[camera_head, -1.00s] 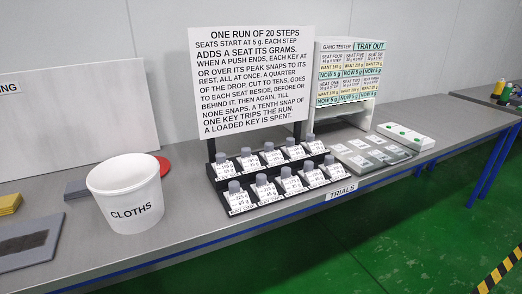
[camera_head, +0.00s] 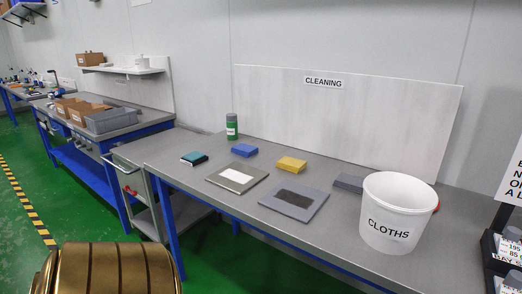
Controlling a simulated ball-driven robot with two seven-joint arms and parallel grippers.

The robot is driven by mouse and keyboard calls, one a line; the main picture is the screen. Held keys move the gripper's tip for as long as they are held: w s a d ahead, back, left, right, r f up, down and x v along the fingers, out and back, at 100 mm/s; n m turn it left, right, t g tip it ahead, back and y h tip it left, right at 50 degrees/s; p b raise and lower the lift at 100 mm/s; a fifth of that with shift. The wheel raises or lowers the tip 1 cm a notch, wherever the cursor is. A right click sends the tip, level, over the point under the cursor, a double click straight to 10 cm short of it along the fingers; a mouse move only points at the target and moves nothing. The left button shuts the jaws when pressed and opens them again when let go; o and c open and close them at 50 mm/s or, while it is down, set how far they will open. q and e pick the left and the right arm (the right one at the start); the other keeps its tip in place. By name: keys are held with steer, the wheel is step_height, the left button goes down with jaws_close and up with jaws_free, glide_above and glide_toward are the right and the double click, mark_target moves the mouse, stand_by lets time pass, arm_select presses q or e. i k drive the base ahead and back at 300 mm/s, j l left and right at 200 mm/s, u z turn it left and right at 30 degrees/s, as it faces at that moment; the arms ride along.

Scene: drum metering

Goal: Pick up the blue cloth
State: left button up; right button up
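A small blue folded cloth (camera_head: 244,150) lies flat on the grey bench, in front of the CLEANING board. A yellow folded cloth (camera_head: 291,164) lies to its right and a little nearer. A grey folded piece (camera_head: 348,183) lies further right, partly hidden behind the white CLOTHS bucket (camera_head: 392,226). Neither of my grippers is in view.
A green bottle (camera_head: 232,127) stands behind the blue cloth. A teal-and-black block (camera_head: 194,158) lies left of it. A tile with a white patch (camera_head: 237,178) and a grey mat with a dark patch (camera_head: 294,200) lie in front. The CLEANING board (camera_head: 400,120) stands behind.

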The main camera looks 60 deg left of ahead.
mark_target(246, 150)
steer(key=u, duration=2.05)
